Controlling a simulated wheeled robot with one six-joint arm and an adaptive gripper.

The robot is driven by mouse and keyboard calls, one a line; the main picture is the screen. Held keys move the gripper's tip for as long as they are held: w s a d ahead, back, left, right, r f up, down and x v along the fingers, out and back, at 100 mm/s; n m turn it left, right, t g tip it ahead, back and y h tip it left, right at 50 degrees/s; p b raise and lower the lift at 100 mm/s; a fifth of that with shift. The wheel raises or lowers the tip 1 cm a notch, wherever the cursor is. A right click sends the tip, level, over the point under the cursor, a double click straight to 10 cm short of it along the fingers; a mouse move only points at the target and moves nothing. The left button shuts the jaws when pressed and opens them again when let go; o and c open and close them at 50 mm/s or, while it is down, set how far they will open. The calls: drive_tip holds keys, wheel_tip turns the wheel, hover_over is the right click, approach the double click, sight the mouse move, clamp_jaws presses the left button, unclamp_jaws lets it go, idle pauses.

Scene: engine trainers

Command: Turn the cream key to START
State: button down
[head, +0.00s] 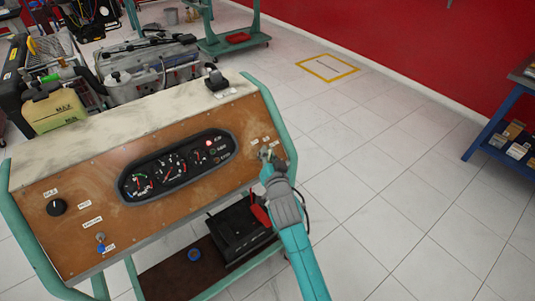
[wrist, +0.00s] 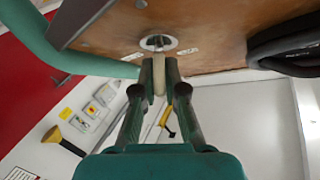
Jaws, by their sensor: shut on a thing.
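The cream key (wrist: 159,78) stands in a round metal ignition switch (wrist: 158,43) on the brown panel. In the wrist view my gripper (wrist: 160,68) has its two fingers closed on either side of the key's flat head. In the head view my gripper (head: 266,155) is at the right end of the panel (head: 110,210), and its fingers hide most of the key. Small white labels (wrist: 187,53) sit around the switch, too blurred to read, so I cannot tell which position the key points to.
A gauge cluster (head: 176,167) is left of the switch. A dark knob (head: 57,207) and a blue key (head: 101,248) are on the panel's left. A black battery (head: 238,232) stands on the shelf below. Green frame tubes (head: 270,110) edge the panel.

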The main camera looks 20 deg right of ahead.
drive_tip(key=m+g+h, duration=0.1)
drive_tip(key=m, duration=0.1)
drive_tip(key=m+g+h, duration=0.1)
drive_tip(key=m, duration=0.2)
drive_tip(key=shift+h, duration=0.4)
drive_tip(key=shift+m+g+h, duration=0.6)
drive_tip(key=shift+m+g, duration=0.3)
drive_tip(key=shift+m, duration=0.4)
drive_tip(key=shift+f, duration=0.1)
drive_tip(key=c, duration=1.2)
unclamp_jaws()
drive_tip(key=shift+c, duration=0.2)
drive_tip(key=v, duration=1.2)
